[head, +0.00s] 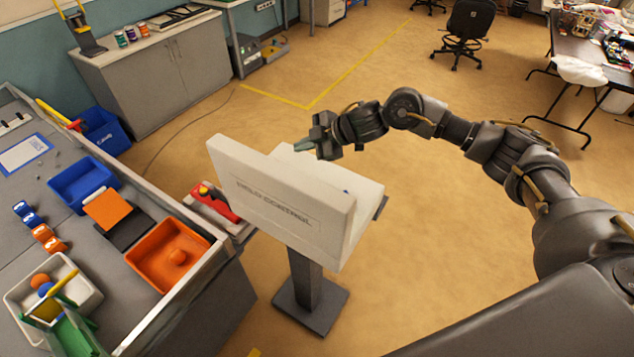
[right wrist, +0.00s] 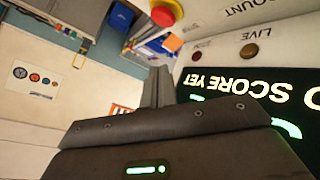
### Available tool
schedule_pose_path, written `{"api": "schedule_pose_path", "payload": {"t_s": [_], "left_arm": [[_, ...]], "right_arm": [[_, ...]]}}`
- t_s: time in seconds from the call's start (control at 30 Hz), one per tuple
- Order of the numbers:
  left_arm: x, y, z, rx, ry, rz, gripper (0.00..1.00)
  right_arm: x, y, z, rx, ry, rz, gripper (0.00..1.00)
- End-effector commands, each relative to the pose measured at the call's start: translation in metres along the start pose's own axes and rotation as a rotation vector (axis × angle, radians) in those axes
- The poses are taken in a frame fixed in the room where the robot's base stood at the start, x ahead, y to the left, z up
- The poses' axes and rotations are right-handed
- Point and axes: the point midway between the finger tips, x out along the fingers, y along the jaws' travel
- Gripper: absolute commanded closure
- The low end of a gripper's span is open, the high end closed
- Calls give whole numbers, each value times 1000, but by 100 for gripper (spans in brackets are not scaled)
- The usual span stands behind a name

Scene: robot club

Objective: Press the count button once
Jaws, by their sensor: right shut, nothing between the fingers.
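The white console (head: 285,205) stands on a dark post in the head view, its lettered back towards me. In the right wrist view its face (right wrist: 215,75) shows upside down, with the word COUNT at the top edge. A red domed button on a yellow base (right wrist: 164,11) is left of that word; I cannot tell whether it is the count button. My right gripper (head: 303,146) is shut and empty, above the console's far side and apart from it. Its fingers also show in the right wrist view (right wrist: 158,86). My left gripper is not in view.
The console face also has a LIVE lamp (right wrist: 249,50) and a dark display (right wrist: 250,95) with lit text. A workbench (head: 95,250) with an orange tray (head: 150,272) and blue bins is on the left. Open floor (head: 440,240) is right of the console.

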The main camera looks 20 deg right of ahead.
Motion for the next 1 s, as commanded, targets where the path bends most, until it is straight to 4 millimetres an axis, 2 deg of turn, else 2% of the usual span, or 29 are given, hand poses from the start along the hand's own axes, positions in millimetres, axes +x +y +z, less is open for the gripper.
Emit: {"api": "schedule_pose_path", "payload": {"t_s": [0.2,0.67,0.87,1.0], "left_arm": [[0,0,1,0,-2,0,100],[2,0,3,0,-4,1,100],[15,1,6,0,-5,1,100],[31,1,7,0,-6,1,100]], "right_arm": [[-11,-16,-2,-65,-92,-88,100],[-11,-18,0,-67,-99,-95,100],[-3,-25,8,-66,-99,-94,100],[6,-34,18,-66,-98,-94,100]]}}
